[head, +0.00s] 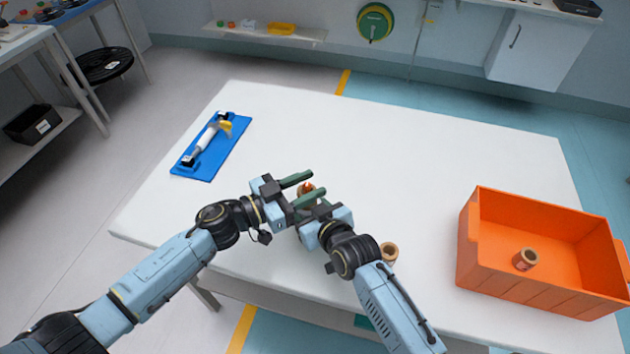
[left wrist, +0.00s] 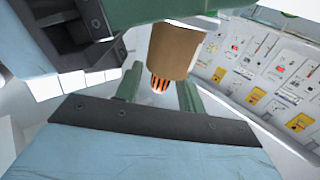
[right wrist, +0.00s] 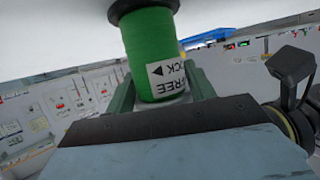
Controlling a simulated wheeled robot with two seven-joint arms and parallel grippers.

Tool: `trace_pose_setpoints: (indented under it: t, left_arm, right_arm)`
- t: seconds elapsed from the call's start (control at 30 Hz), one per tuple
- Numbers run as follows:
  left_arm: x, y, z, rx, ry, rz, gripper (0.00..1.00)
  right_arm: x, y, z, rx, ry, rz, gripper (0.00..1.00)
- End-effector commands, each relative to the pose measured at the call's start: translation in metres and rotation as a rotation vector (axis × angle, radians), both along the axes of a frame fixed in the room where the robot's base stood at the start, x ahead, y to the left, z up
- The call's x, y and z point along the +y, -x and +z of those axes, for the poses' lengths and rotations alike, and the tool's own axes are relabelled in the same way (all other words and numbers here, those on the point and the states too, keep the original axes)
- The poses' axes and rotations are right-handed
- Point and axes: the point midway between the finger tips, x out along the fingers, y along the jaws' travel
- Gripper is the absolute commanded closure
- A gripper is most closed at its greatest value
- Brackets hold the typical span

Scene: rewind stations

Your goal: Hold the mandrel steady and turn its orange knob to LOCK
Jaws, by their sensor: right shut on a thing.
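The mandrel shows in the right wrist view as a green cylinder (right wrist: 150,50) with a dark flange and a white label (right wrist: 168,75) reading FREE and part of LOCK. My right gripper (right wrist: 162,85) is shut on it; in the head view its fingers are mostly hidden. The orange knob (head: 307,187) shows between the fingers of my left gripper (head: 318,184). The knob's setting cannot be read.
A blue tray (head: 234,148) with a white roller-like part lies at the table's left. A cardboard core (head: 389,253) stands by my right forearm. An orange crate (head: 478,265) holding another core (head: 525,259) is at the right. The table's far middle (head: 400,140) is clear.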

Motion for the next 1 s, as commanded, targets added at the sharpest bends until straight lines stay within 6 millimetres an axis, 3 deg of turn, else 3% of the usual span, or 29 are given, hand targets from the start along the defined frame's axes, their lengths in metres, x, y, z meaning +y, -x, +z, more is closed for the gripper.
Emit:
trace_pose_setpoints:
  t: [0.2, 0.5, 0.8, 1.0]
  left_arm:
    - [-0.017, -0.009, 0.0, 0.0, 0.0, 0.0, 0.61]
    - [-0.018, -0.01, 0.0, -0.001, 0.0, -0.001, 0.61]
    - [-0.018, -0.009, 0.0, -0.001, 0.0, -0.001, 1.0]
    - [-0.018, -0.009, 0.0, 0.001, 0.003, 0.029, 1.0]
  right_arm:
    - [0.0, 0.0, 0.0, 0.001, 0.0, 0.0, 0.76]
    - [-0.001, 0.0, 0.0, 0.001, 0.001, -0.001, 0.76]
    - [-0.001, 0.0, 0.0, 0.001, 0.001, -0.001, 0.76]
    - [-0.001, 0.0, 0.0, 0.001, 0.001, -0.001, 0.76]
